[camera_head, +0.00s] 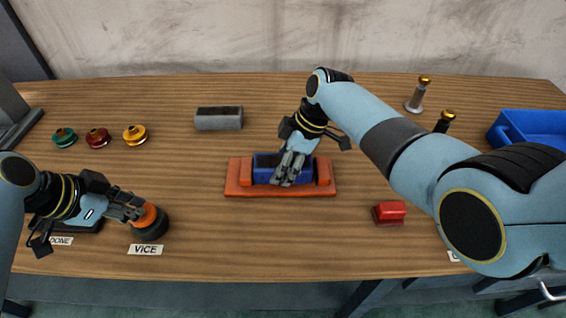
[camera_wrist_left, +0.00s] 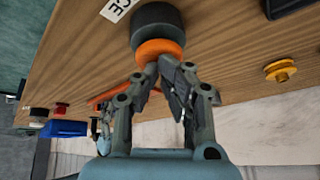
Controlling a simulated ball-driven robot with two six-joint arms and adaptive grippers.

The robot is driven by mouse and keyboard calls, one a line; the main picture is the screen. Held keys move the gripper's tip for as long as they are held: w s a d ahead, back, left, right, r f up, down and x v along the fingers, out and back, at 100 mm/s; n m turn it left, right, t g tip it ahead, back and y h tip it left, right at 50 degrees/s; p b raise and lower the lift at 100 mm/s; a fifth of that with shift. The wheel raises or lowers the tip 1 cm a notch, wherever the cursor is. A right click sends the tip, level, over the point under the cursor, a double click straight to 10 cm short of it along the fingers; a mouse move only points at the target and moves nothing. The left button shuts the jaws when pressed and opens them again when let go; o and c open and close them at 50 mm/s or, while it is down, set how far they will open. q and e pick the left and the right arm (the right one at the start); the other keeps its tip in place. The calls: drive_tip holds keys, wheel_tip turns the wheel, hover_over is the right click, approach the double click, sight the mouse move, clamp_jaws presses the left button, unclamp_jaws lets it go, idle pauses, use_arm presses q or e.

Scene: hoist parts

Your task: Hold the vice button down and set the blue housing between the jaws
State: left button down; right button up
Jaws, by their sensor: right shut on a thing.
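The vice button (camera_head: 148,222) is an orange cap on a black round base behind the VICE label. My left gripper (camera_head: 140,211) has its fingertips at the orange cap and seems to touch it. In the left wrist view its fingertips (camera_wrist_left: 160,72) come together against the orange button (camera_wrist_left: 158,48), with nothing held between them. The orange vice (camera_head: 234,190) stands mid-table. The blue housing (camera_head: 265,165) sits between its two jaws, partly hidden by my right gripper (camera_head: 286,177), which is shut on it. Whether the jaws touch the housing is unclear.
A grey block (camera_head: 218,119) lies behind the vice. Green (camera_head: 64,137), dark red (camera_head: 98,138) and yellow (camera_head: 135,134) spools stand at the left. A red block (camera_head: 389,212), two gold-topped posts (camera_head: 417,97) and a blue bin (camera_head: 535,127) are on the right. The front middle is clear.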

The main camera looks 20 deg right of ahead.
use_arm(q)
drive_tip(key=shift+s+f, duration=0.15)
drive_tip(key=shift+s, duration=0.05)
use_arm(e)
drive_tip(key=o, duration=1.6)
drive_tip(key=shift+o, duration=0.2)
drive_tip(key=shift+f, duration=0.1)
drive_tip(key=v, duration=0.8)
drive_tip(key=shift+r, duration=0.2)
use_arm(q)
wheel_tip(320, 180, up, 7)
drive_tip(key=p, duration=0.7)
drive_tip(key=shift+w+r+p, duration=0.15)
drive_tip(key=shift+r+p, duration=0.05)
drive_tip(key=shift+p, duration=0.1)
use_arm(e)
wheel_tip(320, 180, up, 7)
drive_tip(key=shift+r, duration=0.15)
